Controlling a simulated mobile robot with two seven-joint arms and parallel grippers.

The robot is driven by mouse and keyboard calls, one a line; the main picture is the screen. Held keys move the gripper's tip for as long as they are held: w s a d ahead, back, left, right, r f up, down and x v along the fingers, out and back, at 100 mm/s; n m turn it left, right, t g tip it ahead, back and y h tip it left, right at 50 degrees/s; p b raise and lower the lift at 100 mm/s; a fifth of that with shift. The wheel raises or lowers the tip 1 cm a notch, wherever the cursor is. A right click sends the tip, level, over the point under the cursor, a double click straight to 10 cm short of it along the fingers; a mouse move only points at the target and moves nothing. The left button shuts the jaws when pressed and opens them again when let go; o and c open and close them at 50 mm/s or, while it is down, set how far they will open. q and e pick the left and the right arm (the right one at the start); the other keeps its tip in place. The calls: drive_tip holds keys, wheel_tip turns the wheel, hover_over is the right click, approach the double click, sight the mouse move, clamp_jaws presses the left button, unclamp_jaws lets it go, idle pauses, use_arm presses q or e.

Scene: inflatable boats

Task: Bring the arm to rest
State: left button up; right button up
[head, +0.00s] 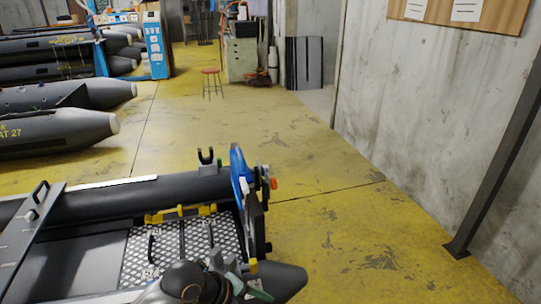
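A grey inflatable boat (130,197) lies in the lower left of the head view. It has a metal tread-plate floor (150,255), yellow fittings, and a blue and black part at its stern. A dark rounded part with thin orange cables shows at the bottom edge, in front of the boat; it looks like a piece of my own arm.
A red stool (211,72) and a cabinet (241,60) stand at the back. A concrete wall and a dark post (497,135) bound the right. The yellow floor (350,235) between is clear.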

use_arm(q)
drive_tip(key=s+a+f+n+t+y, duration=0.2)
drive_tip(key=s+a+f+n, duration=0.5)
drive_tip(key=n, duration=0.5)
drive_tip(key=s+a+f+n+t+y+p, duration=0.1)
drive_tip(key=s+a+f+n+t, duration=0.3)
drive_tip(key=n, duration=0.9)
drive_tip(key=s+a+f+y, duration=0.1)
drive_tip(key=s+a+f, duration=0.2)
drive_tip(key=f, duration=0.1)
drive_tip(key=shift+s, duration=0.4)
use_arm(e)
drive_tip(key=shift+s+r, duration=0.2)
drive_tip(key=shift+r, duration=0.3)
use_arm(q)
drive_tip(key=shift+d, duration=0.1)
use_arm(e)
drive_tip(key=shift+f, duration=0.1)
